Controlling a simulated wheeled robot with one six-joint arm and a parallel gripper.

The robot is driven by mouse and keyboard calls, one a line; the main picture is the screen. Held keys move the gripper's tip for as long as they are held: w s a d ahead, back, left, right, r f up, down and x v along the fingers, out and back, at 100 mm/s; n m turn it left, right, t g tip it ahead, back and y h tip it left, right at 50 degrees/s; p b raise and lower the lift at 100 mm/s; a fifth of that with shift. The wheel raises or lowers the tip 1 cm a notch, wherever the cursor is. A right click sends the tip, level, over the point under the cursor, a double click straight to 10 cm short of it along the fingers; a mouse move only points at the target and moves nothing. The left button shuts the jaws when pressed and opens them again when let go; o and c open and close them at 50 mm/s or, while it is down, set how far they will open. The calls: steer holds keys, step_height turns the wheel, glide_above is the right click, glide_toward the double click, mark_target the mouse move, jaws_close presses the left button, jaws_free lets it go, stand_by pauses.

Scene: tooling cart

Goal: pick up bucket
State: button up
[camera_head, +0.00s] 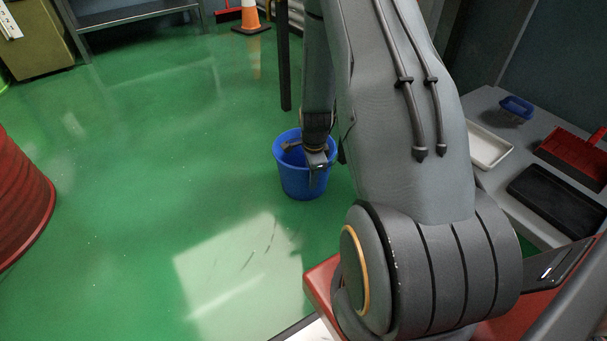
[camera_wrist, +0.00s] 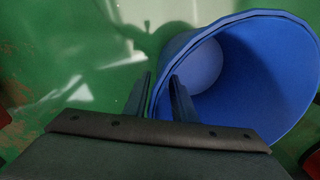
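The blue bucket (camera_head: 300,182) stands upright on the green floor, below and behind my arm in the head view. In the wrist view the bucket (camera_wrist: 265,75) fills the right side, its open mouth facing the camera and its inside looking empty. My gripper (camera_wrist: 161,77) is at the bucket's rim. Its two fingers are apart, one outside the wall and one inside, with the rim between them. A gap shows between the fingers. In the head view my gripper (camera_head: 316,165) is over the bucket's mouth and hides part of it. No bucket handle can be made out.
A grey bench at right holds a white tray (camera_head: 487,147), a small blue container (camera_head: 516,107), a red dustpan (camera_head: 575,152) and a black tray (camera_head: 555,200). A red drum (camera_head: 20,200) stands at left, an orange cone (camera_head: 250,17) at back. Floor left of the bucket is clear.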

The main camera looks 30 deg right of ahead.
steer(key=shift+f, duration=0.6)
jaws_close()
steer(key=shift+r, duration=0.1)
